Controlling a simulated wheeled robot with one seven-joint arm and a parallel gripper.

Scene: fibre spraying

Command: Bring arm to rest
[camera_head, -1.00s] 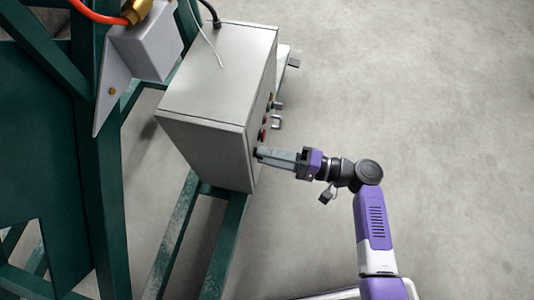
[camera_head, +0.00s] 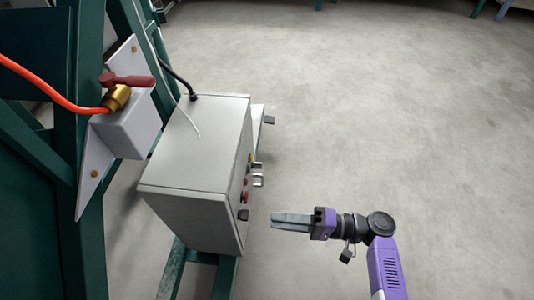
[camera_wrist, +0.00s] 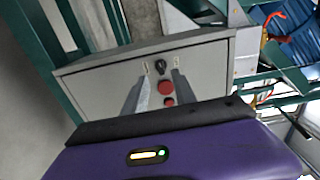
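My gripper (camera_head: 275,220) is in the head view, to the right of the grey control box (camera_head: 192,158) and apart from it. Its grey fingers point left toward the box's panel side. In the wrist view, my gripper (camera_wrist: 160,80) shows two fingers spread apart, with nothing held between them. Behind the gap are a black knob (camera_wrist: 161,66) and a red button (camera_wrist: 166,87) on the box's panel. Another red button (camera_wrist: 168,101) sits below. The lower panel is hidden by my gripper's body.
A green steel frame (camera_head: 85,160) stands at the left beside the box. It carries a grey bracket with a brass fitting (camera_head: 117,97), a red lever (camera_head: 127,81) and an orange hose (camera_head: 40,86). The concrete floor (camera_head: 390,110) to the right is clear.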

